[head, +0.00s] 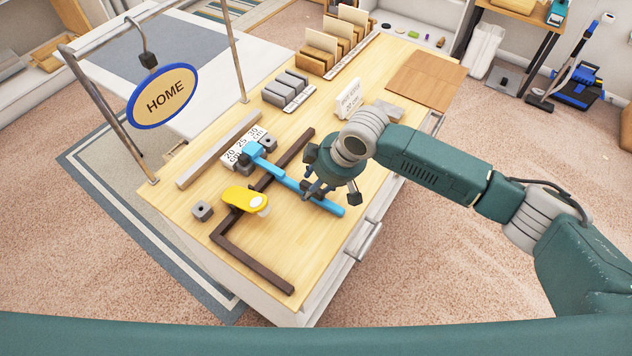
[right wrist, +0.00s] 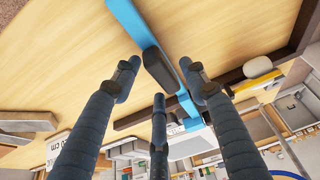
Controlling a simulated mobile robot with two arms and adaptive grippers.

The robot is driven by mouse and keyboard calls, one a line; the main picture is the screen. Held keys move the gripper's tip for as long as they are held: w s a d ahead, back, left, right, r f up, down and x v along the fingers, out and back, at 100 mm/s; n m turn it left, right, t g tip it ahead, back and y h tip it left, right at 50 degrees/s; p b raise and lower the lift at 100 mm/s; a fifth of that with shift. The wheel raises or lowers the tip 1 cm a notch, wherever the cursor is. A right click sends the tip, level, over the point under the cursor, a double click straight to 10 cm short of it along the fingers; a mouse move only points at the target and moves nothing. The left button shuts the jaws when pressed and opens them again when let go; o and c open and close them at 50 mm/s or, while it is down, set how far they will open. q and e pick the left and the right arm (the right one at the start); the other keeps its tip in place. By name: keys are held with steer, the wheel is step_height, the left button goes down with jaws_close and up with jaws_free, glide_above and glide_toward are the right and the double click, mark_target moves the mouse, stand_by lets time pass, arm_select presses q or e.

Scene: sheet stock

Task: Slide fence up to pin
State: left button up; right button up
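The blue fence (head: 312,197) is a long bar with a crosspiece at its far left end, lying across a dark brown L-shaped rail (head: 245,254). It also shows in the right wrist view (right wrist: 129,18), with a dark knob (right wrist: 158,70) on it. My right gripper (head: 328,196) is over the near right part of the fence. In the right wrist view its fingers (right wrist: 160,77) are spread around the knob, with gaps visible. Small dark grey blocks (head: 268,143) stand by the 20, 25, 30 cm label (head: 243,147); I cannot tell which is the pin. My left gripper is not in view.
A grey bar (head: 218,150) lies along the table's left edge. A HOME sign (head: 165,94) hangs from a metal frame. A small white sign (head: 349,99) stands behind my right arm.

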steer(key=shift+r, duration=0.2)
steer(key=v, duration=1.1)
steer(key=shift+s+d+r, duration=0.2)
steer(key=shift+r, duration=0.05)
